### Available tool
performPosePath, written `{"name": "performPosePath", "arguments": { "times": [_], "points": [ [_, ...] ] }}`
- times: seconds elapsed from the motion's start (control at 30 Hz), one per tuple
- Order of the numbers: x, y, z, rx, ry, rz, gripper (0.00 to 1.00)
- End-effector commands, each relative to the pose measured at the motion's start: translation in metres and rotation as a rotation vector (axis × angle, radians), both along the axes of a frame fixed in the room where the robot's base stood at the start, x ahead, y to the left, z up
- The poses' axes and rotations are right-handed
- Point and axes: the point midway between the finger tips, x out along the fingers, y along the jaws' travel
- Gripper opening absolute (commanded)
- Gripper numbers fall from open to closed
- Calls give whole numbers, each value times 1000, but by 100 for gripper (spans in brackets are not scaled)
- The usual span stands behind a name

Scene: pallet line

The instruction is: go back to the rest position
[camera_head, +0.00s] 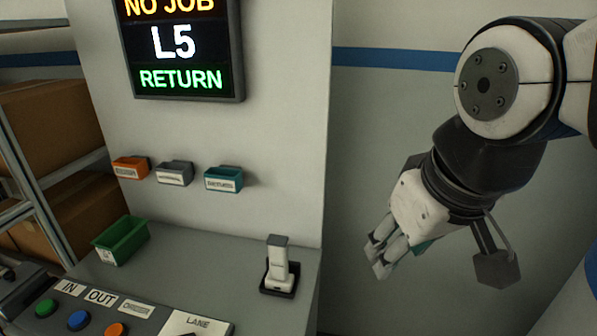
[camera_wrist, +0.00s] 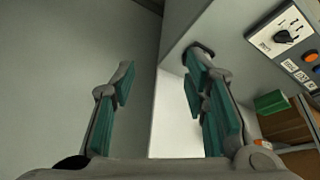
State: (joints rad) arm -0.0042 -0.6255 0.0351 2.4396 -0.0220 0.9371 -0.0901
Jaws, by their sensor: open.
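My gripper (camera_head: 383,252) hangs at the right of the head view, off the right side of the desk and in front of the plain wall. It points down and to the left. In the wrist view my gripper (camera_wrist: 160,92) shows its two fingers with teal pads standing wide apart. Nothing is between the fingers. The gripper touches nothing that I can see.
The desk (camera_head: 215,270) holds a green bin (camera_head: 120,240), a handheld device (camera_head: 278,265) in a dark cradle, and buttons. Orange (camera_head: 130,167), grey (camera_head: 174,172) and teal (camera_head: 223,179) holders hang above. A screen (camera_head: 180,50) reads "NO JOB L5 RETURN". Cartons (camera_head: 50,125) stand at left.

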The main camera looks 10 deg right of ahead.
Motion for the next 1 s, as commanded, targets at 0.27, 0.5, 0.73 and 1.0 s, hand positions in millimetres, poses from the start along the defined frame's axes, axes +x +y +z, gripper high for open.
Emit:
{"name": "performPosePath", "arguments": {
  "times": [0.27, 0.5, 0.73, 1.0],
  "points": [
    [-28, -8, -8, 71, -53, -119, 41],
    [-28, -8, -9, 72, -53, -121, 41],
    [-28, -8, -9, 71, -53, -120, 41],
    [-28, -8, -8, 71, -53, -119, 41]
  ]
}}
